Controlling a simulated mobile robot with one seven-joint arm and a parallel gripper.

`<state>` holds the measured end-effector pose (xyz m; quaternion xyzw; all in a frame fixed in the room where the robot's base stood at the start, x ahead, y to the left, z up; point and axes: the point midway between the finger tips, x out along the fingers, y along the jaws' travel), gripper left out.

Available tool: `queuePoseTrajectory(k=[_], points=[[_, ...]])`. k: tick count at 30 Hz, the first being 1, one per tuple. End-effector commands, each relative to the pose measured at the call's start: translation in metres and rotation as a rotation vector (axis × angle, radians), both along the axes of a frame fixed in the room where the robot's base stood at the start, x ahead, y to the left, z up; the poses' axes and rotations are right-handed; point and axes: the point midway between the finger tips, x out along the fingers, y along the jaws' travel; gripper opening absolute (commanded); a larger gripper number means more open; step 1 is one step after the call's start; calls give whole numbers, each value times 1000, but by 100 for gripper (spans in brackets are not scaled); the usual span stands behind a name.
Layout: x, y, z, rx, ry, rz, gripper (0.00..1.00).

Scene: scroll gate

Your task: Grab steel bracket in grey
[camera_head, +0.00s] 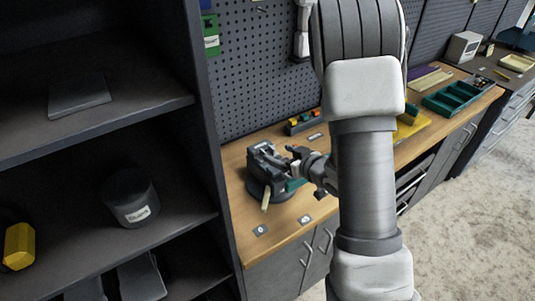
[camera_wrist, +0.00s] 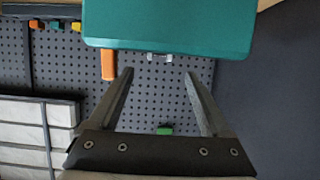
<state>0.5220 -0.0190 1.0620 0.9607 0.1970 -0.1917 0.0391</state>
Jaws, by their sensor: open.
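My gripper (camera_wrist: 159,74) is open, with nothing between its two dark fingers in the wrist view. In the head view my gripper (camera_head: 293,165) is small and partly hidden, over the workbench close to a dark bench vise (camera_head: 262,168). I cannot pick out the steel bracket with certainty. A flat grey piece (camera_head: 80,97) lies on the upper shelf at left, and a grey angled piece (camera_head: 142,278) lies on the lowest visible shelf. Either may be a bracket. A teal block or box (camera_wrist: 170,25) fills the top of the wrist view, beyond the fingertips.
A dark shelf unit (camera_head: 205,130) stands left of the wooden workbench (camera_head: 285,224). It holds a labelled dark canister (camera_head: 131,200) and a yellow piece (camera_head: 18,246). A pegboard (camera_head: 260,70) backs the bench. A green tray (camera_head: 458,97) lies farther right. My arm hides the bench's middle.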

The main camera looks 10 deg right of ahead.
Motion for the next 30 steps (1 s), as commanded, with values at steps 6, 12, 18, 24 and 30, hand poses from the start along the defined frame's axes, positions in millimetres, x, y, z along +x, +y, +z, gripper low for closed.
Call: queuePoseTrajectory(k=[6, 12, 18, 24, 30], points=[[10, 4, -5, 0, 1, 1, 82], [29, 12, -15, -2, 1, 3, 82], [47, 20, -23, -1, 0, 3, 82], [51, 20, -25, 0, -1, 0, 82], [50, 20, -25, 0, -1, 0, 63]])
